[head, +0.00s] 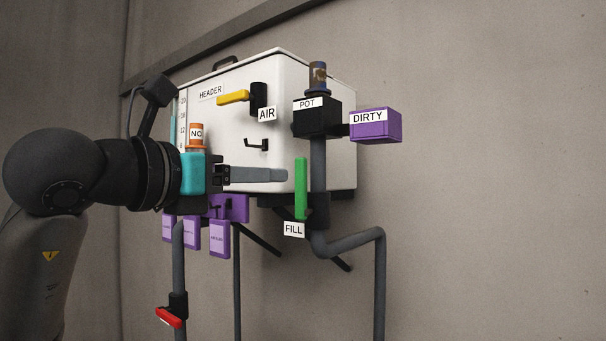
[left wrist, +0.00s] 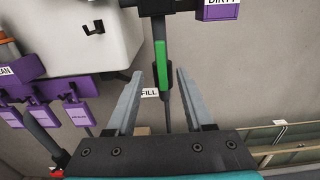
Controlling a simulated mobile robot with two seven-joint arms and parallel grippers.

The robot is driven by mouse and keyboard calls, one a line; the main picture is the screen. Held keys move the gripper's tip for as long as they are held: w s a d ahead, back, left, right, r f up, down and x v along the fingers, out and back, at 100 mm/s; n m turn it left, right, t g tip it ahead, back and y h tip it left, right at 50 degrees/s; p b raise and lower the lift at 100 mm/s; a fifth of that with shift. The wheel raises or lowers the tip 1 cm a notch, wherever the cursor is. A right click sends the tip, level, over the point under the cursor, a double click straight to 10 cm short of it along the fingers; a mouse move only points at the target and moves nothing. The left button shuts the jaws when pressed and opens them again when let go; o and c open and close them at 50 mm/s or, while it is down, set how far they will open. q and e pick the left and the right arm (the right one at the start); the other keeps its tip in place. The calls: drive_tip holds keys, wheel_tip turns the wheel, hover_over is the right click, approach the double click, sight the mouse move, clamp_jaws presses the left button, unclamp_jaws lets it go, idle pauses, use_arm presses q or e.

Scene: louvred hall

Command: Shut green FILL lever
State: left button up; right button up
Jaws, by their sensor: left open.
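The green FILL lever (head: 301,188) stands upright in front of the vertical grey pipe, just above the white FILL label (head: 293,229). In the left wrist view the green lever (left wrist: 161,65) shows between and beyond the fingertips. My left gripper (head: 286,175) reaches in from the left with its grey fingers pointing at the lever, at about its mid-height. Its two fingers are spread apart in the left wrist view (left wrist: 160,74), with nothing held. I cannot tell how much gap is left between fingertips and lever. My right gripper is not in view.
The white HEADER tank (head: 285,110) is behind the fingers, with a yellow AIR lever (head: 233,97) and a black hook. A black POT block (head: 317,118) and purple DIRTY box (head: 376,126) are above right. Purple tags (head: 219,239) hang below; a red lever (head: 168,317) is lower left.

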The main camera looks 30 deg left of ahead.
sight(298, 177)
use_arm(q)
drive_tip(key=w+p, duration=0.1)
drive_tip(key=w, duration=0.1)
drive_tip(key=w+p, duration=0.1)
drive_tip(key=w, duration=0.1)
drive_tip(key=w+p, duration=0.1)
drive_tip(key=w, duration=0.2)
drive_tip(key=shift+d+r+p, duration=0.1)
drive_tip(key=shift+d+p, duration=0.2)
drive_tip(key=shift+w, duration=0.25)
drive_tip(key=shift+w+d, duration=0.1)
drive_tip(key=shift+w, duration=0.75)
clamp_jaws()
idle(0.4)
